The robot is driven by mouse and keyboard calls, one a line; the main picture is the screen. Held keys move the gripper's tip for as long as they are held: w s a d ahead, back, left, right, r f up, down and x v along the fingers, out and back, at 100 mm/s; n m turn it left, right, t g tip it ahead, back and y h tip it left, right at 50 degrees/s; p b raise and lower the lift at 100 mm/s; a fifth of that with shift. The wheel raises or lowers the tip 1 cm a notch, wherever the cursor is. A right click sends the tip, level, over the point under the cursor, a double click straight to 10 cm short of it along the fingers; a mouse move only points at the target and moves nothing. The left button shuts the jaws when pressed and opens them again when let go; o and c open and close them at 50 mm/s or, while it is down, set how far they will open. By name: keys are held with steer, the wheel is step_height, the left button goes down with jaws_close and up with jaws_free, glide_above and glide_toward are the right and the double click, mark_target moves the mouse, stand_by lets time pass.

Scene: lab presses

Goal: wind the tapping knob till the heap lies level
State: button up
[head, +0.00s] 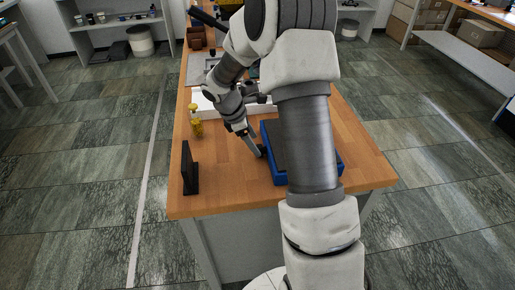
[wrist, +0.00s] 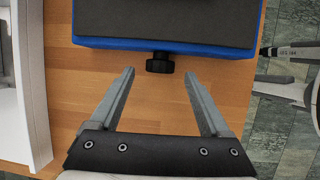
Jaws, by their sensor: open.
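The tapping knob (wrist: 160,63) is a small black knob on the side of a blue device with a dark grey top (wrist: 165,20). In the wrist view it lies just beyond my fingertips, roughly centred between them. My gripper (wrist: 159,80) is open and empty, its two grey fingers apart on either side of the knob's line. No heap can be made out in either view.
A black upright plate (head: 189,168) stands at the table's front left. A yellow bottle-like object (head: 195,122) stands behind it. A white tray or frame (head: 205,105) lies farther back. The wooden tabletop (head: 225,185) is clear in front of my gripper.

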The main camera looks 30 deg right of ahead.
mark_target(261, 150)
steer(key=shift+x, duration=1.75)
jaws_close()
steer(key=t+b, duration=0.1)
steer(key=b, duration=0.2)
steer(key=shift+s+f, duration=0.1)
steer(key=shift+f, duration=0.2)
steer(key=t+b, duration=0.1)
steer(key=b, duration=0.3)
steer(key=shift+s+h, duration=0.1)
steer(key=shift+h, duration=0.3)
steer(key=shift+a+r+m+t+b, duration=0.15)
steer(key=shift+m+t+b, duration=0.2)
steer(key=shift+b, duration=0.3)
steer(key=shift+r, duration=0.15)
